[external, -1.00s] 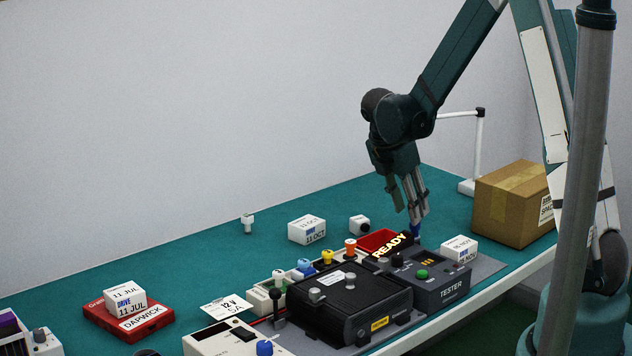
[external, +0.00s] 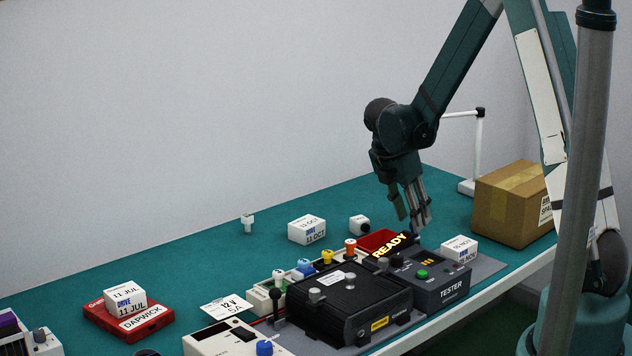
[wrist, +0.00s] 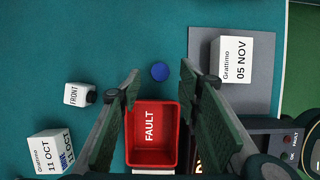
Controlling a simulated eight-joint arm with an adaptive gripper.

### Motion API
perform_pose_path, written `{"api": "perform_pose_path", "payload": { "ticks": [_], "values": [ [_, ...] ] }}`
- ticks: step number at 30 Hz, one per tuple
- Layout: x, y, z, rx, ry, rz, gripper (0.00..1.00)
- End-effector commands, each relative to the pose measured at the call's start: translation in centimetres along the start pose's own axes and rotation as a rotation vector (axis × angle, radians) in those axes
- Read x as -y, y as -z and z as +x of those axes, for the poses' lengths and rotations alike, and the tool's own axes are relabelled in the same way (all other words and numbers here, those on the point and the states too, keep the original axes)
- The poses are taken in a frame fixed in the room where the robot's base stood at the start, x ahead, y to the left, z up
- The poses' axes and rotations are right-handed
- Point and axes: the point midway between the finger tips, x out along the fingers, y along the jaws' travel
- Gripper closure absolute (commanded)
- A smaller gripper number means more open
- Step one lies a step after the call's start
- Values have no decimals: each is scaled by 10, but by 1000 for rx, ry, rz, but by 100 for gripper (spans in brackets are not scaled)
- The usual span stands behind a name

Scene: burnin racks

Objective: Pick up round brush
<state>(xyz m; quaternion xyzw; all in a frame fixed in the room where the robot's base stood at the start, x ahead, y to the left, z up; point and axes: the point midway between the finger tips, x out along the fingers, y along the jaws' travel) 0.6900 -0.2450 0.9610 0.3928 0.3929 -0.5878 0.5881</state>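A round blue object (wrist: 160,72), seen from above in the wrist view, stands on the teal table just beyond the red FAULT bin. It may be the round brush; no bristles show. In the wrist view my gripper (wrist: 160,79) is open and empty, one finger to each side of the blue object, which lies between the fingertips in the picture. I cannot tell how far above it they are. In the external view my gripper (external: 412,224) points down close to the red bin (external: 379,240), and the blue object is hidden or too small to make out.
The black tester (external: 432,278) with a READY sign stands in front of the fingers. A white box (external: 459,249) sits on a grey mat at right. A small white FRONT block (wrist: 77,94) and another white box (external: 307,229) stand left. A cardboard box (external: 510,205) stands right.

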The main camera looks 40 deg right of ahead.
Motion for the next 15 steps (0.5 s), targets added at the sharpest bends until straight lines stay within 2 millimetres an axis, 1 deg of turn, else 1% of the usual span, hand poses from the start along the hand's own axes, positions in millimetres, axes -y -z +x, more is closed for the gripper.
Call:
{"api": "perform_pose_path", "payload": {
  "ticks": [5, 15],
  "values": [
    [0, 0, 10, 0, 0, 0, 65],
    [0, 0, 41, 0, 0, 0, 65]
  ]
}}
